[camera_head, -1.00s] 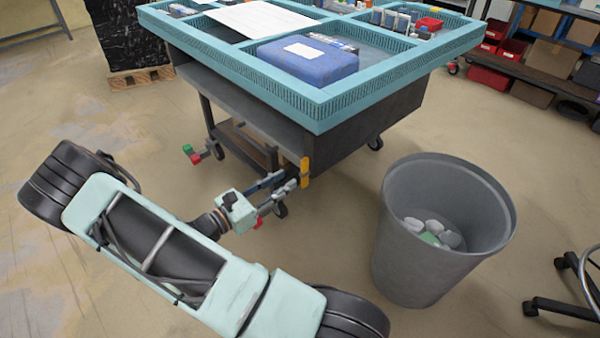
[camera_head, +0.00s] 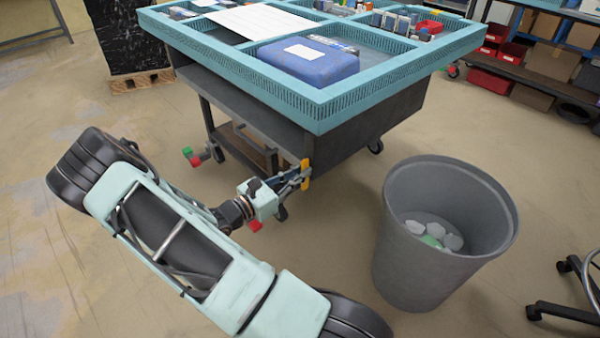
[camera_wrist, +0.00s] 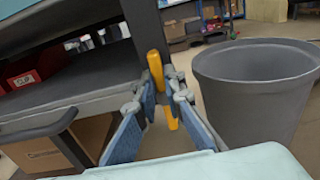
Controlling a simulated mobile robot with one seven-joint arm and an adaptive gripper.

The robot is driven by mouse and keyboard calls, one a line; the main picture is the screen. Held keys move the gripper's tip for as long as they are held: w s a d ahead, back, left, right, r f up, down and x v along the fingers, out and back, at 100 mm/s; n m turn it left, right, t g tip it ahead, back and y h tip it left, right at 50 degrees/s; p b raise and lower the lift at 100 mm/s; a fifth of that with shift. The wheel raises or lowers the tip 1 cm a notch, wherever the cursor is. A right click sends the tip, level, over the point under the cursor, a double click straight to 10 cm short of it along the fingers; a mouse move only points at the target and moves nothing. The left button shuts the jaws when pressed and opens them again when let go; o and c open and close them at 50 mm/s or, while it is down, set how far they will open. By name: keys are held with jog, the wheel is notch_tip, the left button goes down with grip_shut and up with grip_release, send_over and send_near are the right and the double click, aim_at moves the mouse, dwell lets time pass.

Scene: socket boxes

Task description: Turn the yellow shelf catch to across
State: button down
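The yellow shelf catch (camera_head: 305,172) is a narrow bar standing upright at the near corner of the blue-topped bench, below its top. In the wrist view the catch (camera_wrist: 155,68) leans slightly. Its upper part shows above my fingertips and its lower end below them; the middle is partly hidden. My gripper (camera_head: 303,175) is at the catch. In the wrist view my gripper (camera_wrist: 162,92) has one fingertip on each side of the bar, very close to it. Whether both fingers press on it is not clear.
A grey bin (camera_head: 445,235) with pale scraps stands to the right of the catch. Red and green parts (camera_head: 192,157) stick out left of the bench leg. The bench (camera_head: 345,105) overhangs the gripper. A wheeled chair base (camera_head: 565,300) is at far right.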

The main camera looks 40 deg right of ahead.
jog(key=shift+m, duration=0.3)
jog(key=m, duration=0.4)
jog(key=s+f+m+b, duration=0.1)
jog(key=m, duration=0.4)
jog(key=s+m, duration=0.1)
jog(key=m, duration=0.3)
jog(key=shift+f+m+b, duration=0.3)
jog(key=shift+f+b, duration=0.05)
jog(key=shift+b, duration=0.05)
jog(key=shift+f+m+b, duration=0.25)
jog(key=shift+m+b, duration=0.15)
jog(key=shift+m, duration=1.4)
jog(key=c, duration=2)
grip_release()
